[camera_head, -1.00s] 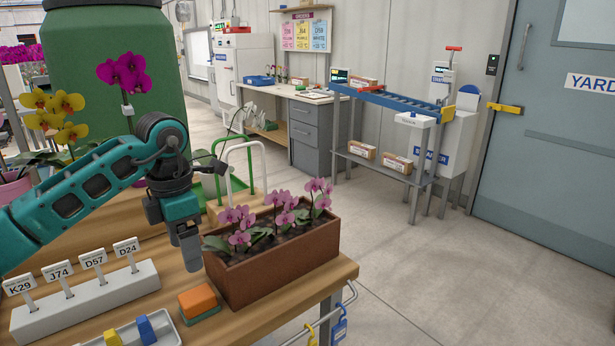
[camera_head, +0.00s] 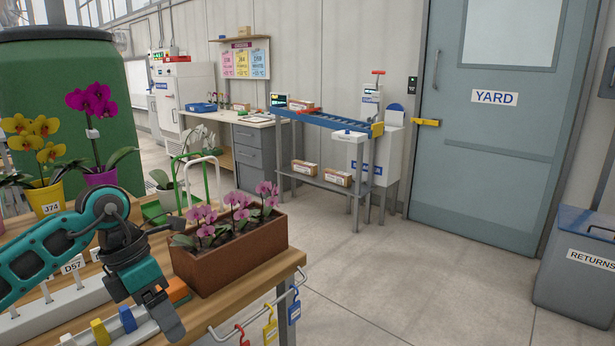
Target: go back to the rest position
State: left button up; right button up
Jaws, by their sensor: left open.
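My left gripper (camera_head: 163,316) is in the lower left of the head view, over the front part of the wooden bench (camera_head: 222,303). It points down and holds nothing that I can see. Its fingers partly hide an orange block (camera_head: 177,290). The brown planter (camera_head: 232,257) with pink orchids stands just to the right of and behind the gripper, apart from it. My right gripper is not in view.
A label rack (camera_head: 35,318) and a tray with blue and yellow clips (camera_head: 128,319) lie around the gripper. Potted orchids (camera_head: 101,176) stand behind the arm. Hooks with coloured tags (camera_head: 270,330) hang off the bench's right edge. Open floor (camera_head: 400,275) lies to the right.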

pick_arm(q)
jog(key=s+d+r+n+t+h+p, duration=0.1)
jog(key=s+d+n+t+h, duration=0.2)
jog(key=d+h, duration=0.6)
jog(key=s+d+r+n+h, duration=0.1)
jog(key=s+d+n+h, duration=0.1)
jog(key=d+n+h, duration=0.65)
jog(key=a+f+n+t+y+p, duration=0.1)
jog(key=a+f+n+t+y, duration=0.5)
jog(key=n, duration=0.5)
jog(key=a+f+n+t+y+p, duration=0.15)
jog(key=f+n+t+y, duration=0.35)
jog(key=n+t+y, duration=0.5)
jog(key=s+a+f+n+g+y, duration=0.2)
jog(key=s+a+f+n+g, duration=0.3)
jog(key=s+f+n, duration=0.5)
notch_tip(320, 180, down, 3)
jog(key=s+g, duration=0.1)
jog(key=g, duration=0.1)
jog(key=shift+g, duration=0.3)
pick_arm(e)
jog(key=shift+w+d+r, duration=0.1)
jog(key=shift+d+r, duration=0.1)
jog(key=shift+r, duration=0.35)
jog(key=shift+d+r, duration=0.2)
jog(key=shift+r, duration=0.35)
pick_arm(q)
jog(key=shift+s+r+y, duration=0.1)
jog(key=shift+y, duration=0.15)
